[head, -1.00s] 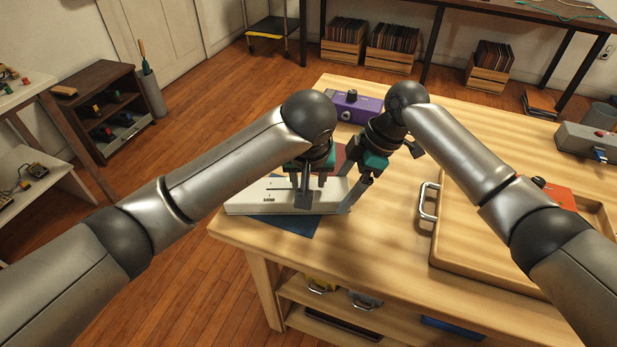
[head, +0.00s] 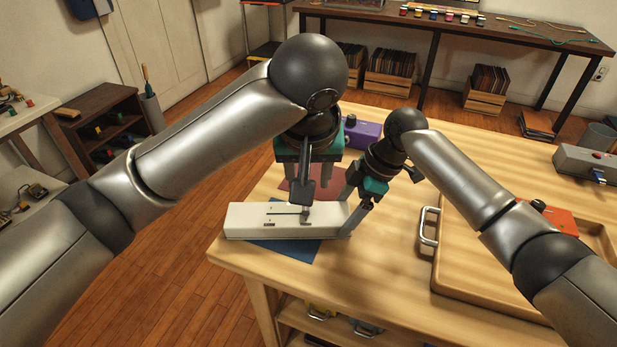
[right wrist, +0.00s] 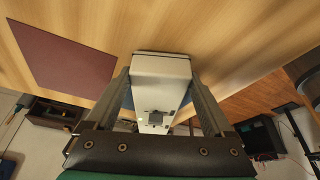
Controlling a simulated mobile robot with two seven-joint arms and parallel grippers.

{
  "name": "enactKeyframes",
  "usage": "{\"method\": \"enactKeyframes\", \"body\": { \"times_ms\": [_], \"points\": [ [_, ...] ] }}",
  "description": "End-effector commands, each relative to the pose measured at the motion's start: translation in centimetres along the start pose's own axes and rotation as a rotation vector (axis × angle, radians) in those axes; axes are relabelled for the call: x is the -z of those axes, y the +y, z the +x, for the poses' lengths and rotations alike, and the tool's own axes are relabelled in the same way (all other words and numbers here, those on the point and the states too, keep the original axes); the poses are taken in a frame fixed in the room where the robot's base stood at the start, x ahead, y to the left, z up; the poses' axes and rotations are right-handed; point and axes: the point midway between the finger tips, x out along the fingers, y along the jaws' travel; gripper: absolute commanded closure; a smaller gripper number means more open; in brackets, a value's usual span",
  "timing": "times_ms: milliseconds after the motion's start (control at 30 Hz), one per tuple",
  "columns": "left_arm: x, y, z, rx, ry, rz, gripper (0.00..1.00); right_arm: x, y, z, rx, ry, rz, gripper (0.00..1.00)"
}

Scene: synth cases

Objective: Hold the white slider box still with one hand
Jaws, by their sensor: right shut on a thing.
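The white slider box (head: 245,220) lies flat near the table's front left edge, partly over a blue mat (head: 295,250). Its top has a dark slot with a small grey knob at the right. My right gripper (head: 354,212) is shut on the box's right end. In the right wrist view the box (right wrist: 160,68) sits between both fingers of this gripper (right wrist: 160,95). My left gripper (head: 305,196) hangs above the box with its fingers pointing down near the knob. Its finger gap is not clear, and neither is whether it touches the knob.
A dark red mat (head: 300,184) lies behind the box. A purple device (head: 362,134) stands further back. A wooden tray (head: 470,262) with a metal handle and an orange-red item (head: 553,222) is at the right. Bare tabletop lies between box and tray.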

Motion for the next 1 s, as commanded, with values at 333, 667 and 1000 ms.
{"method": "enactKeyframes", "body": {
  "times_ms": [333,667,1000],
  "points": [
    [0.0,0.0,0.0,0.000,0.000,0.000,0.53,0.1,0.0,0.0,-0.001,0.002,-0.001,0.06],
    [0.0,0.0,0.1,0.000,0.000,0.000,0.53,0.0,0.0,-0.2,-0.001,0.001,-0.001,0.00],
    [0.0,0.0,0.1,0.000,0.000,0.001,0.53,0.0,0.1,-5.9,-0.005,0.000,-0.001,0.00]
  ]
}}
